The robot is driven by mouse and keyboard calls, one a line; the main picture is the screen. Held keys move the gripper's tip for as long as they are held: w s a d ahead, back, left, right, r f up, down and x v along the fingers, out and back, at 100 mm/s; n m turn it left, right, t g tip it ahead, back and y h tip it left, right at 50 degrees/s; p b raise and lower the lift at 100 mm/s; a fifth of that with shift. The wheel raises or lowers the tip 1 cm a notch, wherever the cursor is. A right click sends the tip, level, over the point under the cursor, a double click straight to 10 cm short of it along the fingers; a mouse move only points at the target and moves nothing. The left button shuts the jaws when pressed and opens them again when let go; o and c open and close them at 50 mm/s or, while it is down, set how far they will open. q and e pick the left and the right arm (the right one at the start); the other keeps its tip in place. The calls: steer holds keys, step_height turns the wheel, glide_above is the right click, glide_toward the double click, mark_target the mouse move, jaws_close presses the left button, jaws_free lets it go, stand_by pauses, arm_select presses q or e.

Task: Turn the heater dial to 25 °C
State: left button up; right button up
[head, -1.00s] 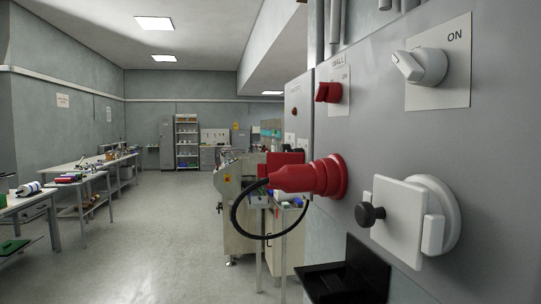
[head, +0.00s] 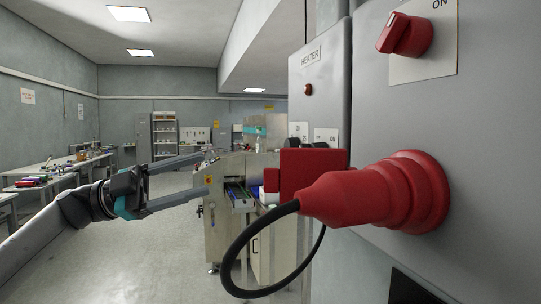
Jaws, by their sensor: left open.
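The heater box (head: 320,90) is a grey wall cabinet in the head view, right of centre, with a HEATER label (head: 311,57) and a dark red round lamp (head: 308,89) below it. Low on its front are two small white plates (head: 326,135) with dark controls, partly hidden by the red plug; I cannot make out a dial or its setting. My left gripper (head: 192,178) is in the left half of the view, its two long fingers apart and pointing right, empty and well short of the box. My right gripper is not in view.
A big red plug (head: 375,195) with a looping black cable (head: 232,262) juts out in front of the box. A red rotary switch (head: 405,35) sits on the near panel. A machine (head: 225,190) stands behind my gripper; open floor lies left.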

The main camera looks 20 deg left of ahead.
arm_select(q)
steer(key=p+x, duration=0.1)
steer(key=x, duration=1.4)
steer(key=shift+p, duration=0.4)
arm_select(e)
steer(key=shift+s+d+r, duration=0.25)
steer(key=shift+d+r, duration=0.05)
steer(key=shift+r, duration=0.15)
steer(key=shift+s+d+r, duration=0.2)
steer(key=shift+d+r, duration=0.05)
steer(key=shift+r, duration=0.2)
arm_select(q)
steer(key=shift+s+f, duration=0.1)
steer(key=shift+c, duration=0.3)
steer(key=c, duration=0.3)
jaws_close()
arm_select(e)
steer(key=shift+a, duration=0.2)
